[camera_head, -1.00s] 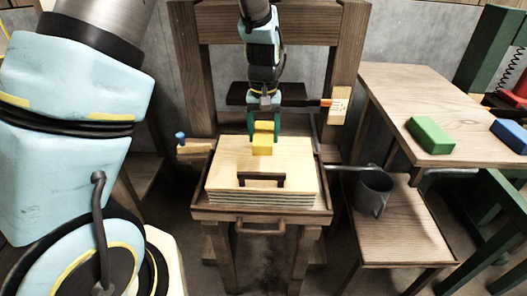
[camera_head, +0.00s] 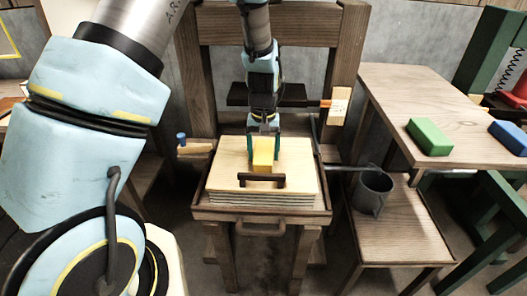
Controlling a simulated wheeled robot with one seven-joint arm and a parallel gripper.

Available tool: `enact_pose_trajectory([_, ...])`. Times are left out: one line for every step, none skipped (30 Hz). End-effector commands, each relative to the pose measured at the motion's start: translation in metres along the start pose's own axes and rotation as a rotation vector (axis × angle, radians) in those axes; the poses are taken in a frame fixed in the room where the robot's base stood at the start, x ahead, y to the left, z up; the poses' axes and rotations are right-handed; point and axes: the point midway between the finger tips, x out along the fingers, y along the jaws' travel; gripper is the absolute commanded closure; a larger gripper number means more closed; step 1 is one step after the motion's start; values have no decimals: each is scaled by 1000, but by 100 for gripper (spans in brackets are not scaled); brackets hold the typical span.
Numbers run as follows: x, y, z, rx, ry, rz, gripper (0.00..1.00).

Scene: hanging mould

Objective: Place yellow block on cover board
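The yellow block (camera_head: 263,156) is upright between the green fingers of my gripper (camera_head: 264,148), low over the middle of the pale wooden cover board (camera_head: 222,177). The fingers stand on both sides of the block and appear shut on it. The block's lower end is just behind the board's dark handle (camera_head: 261,181); I cannot tell whether it touches the board. The cover board lies flat on a stack of grey-edged layers. The fingertips are partly hidden beside the block.
The stack sits in a wooden tray (camera_head: 262,213) on a stand with a wooden frame (camera_head: 347,70) behind. A green block (camera_head: 430,136) and a blue block (camera_head: 512,136) lie on the right table (camera_head: 440,90).

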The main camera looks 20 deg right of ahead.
Motion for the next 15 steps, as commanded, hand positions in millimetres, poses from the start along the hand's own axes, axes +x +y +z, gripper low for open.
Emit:
enact_pose_trajectory([0, 0, 0, 0, 0, 0, 14])
enact_pose_trajectory([0, 0, 0, 0, 0, 0, 11])
enact_pose_trajectory([0, 0, 0, 0, 0, 0, 6])
enact_pose_trajectory([0, 0, 0, 0, 0, 0, 3])
enact_pose_trajectory([0, 0, 0, 0, 0, 0, 2])
enact_pose_trajectory([0, 0, 0, 0, 0, 0, 2])
enact_pose_trajectory([0, 0, 0, 0, 0, 0, 2])
enact_pose_trajectory([0, 0, 0, 0, 0, 0, 2])
enact_pose_trajectory([0, 0, 0, 0, 0, 0, 2])
enact_pose_trajectory([0, 0, 0, 0, 0, 0, 2])
enact_pose_trajectory([-1, 0, 0, 0, 0, 0, 2])
enact_pose_trajectory([-2, 0, 0, 0, 0, 0, 2])
enact_pose_trajectory([-4, 0, 0, 0, 1, 0, 2])
enact_pose_trajectory([-6, 0, 0, 0, 1, 0, 2])
enact_pose_trajectory([-8, 0, -1, 0, 2, 1, 2])
